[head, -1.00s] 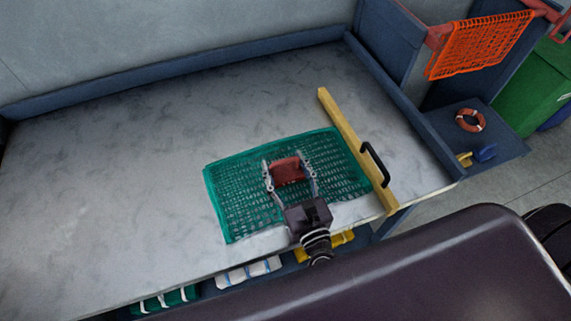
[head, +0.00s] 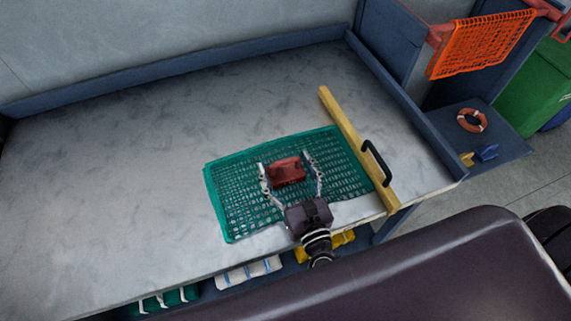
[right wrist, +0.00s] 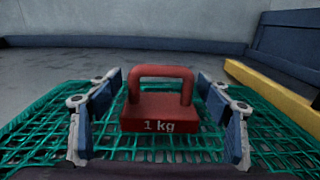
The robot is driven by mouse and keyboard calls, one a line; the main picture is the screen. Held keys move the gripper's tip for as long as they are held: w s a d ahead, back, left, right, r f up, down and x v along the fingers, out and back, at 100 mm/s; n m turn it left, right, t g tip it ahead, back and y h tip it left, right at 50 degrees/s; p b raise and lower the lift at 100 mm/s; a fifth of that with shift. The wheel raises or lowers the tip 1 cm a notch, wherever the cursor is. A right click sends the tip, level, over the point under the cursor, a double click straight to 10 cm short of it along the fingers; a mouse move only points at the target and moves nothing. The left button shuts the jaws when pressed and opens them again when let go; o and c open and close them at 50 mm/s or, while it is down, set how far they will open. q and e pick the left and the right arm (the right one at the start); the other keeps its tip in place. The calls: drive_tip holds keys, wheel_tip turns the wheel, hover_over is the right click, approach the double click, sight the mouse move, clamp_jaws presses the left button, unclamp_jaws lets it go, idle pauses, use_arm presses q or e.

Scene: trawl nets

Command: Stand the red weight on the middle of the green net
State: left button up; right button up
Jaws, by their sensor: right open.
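The red weight (head: 287,171) stands upright on the green net (head: 239,205), close to its middle. In the right wrist view the weight (right wrist: 160,112) shows its handle on top and "1 kg" on its front. The net (right wrist: 40,128) lies flat on the table under it. My right gripper (head: 285,160) is open, with one finger on each side of the weight. In the right wrist view clear gaps show between the fingers (right wrist: 160,110) and the weight. My left gripper is not in view.
A yellow bar (head: 345,130) with a black handle (head: 376,163) lies along the net's right edge. The grey table (head: 130,170) is clear to the left. A blue side shelf with an orange ring (head: 471,120) stands at the right. Folded nets lie under the table.

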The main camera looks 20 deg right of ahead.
drive_tip(key=shift+s+a+f, duration=0.15)
drive_tip(key=shift+s+f, duration=0.05)
drive_tip(key=shift+f, duration=0.4)
drive_tip(key=shift+r+p, duration=0.25)
drive_tip(key=shift+p, duration=0.1)
drive_tip(key=shift+w+r+p, duration=0.1)
drive_tip(key=shift+r+p, duration=0.35)
drive_tip(key=shift+r, duration=0.05)
drive_tip(key=s+b, duration=0.1)
drive_tip(key=s, duration=0.4)
drive_tip(key=s+b, duration=0.2)
drive_tip(key=s, duration=0.3)
drive_tip(key=shift+s+d+f, duration=0.1)
drive_tip(key=shift+s+d, duration=0.05)
drive_tip(key=shift+d, duration=0.05)
drive_tip(key=shift+s+d+r+b, duration=0.1)
drive_tip(key=shift+s+r+b, duration=0.1)
drive_tip(key=shift+s, duration=0.25)
drive_tip(key=shift+s+r+b, duration=0.1)
drive_tip(key=shift+s+b, duration=0.1)
drive_tip(key=shift+s, duration=0.2)
drive_tip(key=shift+f, duration=0.1)
